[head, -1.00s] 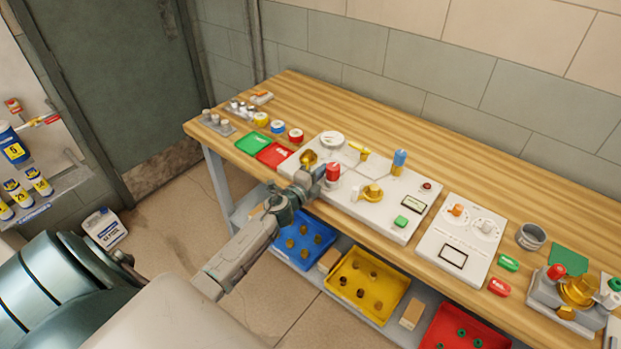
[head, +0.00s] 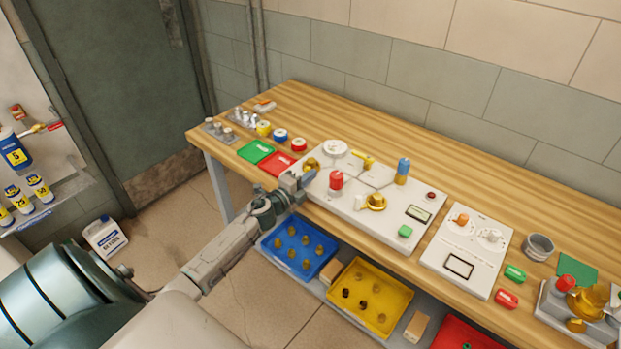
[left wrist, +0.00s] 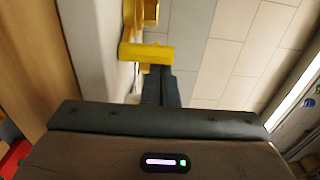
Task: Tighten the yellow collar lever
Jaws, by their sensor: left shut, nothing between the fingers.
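The yellow collar lever (head: 363,159) is a small yellow handle on the back part of the white panel. My left gripper (head: 308,179) is shut and empty at the panel's left front edge, between a brass knob and a red-topped knob (head: 336,181), and apart from the lever in the head view. In the left wrist view, the shut fingers (left wrist: 160,80) point at a yellow bar (left wrist: 146,53), which seems to be the lever. I cannot tell whether they touch it. My right gripper is out of view.
The panel (head: 345,208) also carries a blue-topped post (head: 402,170), a brass piece (head: 375,201) and a green button (head: 405,231). A second white panel (head: 467,256) stands to the right. Blue (head: 299,247) and yellow (head: 368,298) bins sit below.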

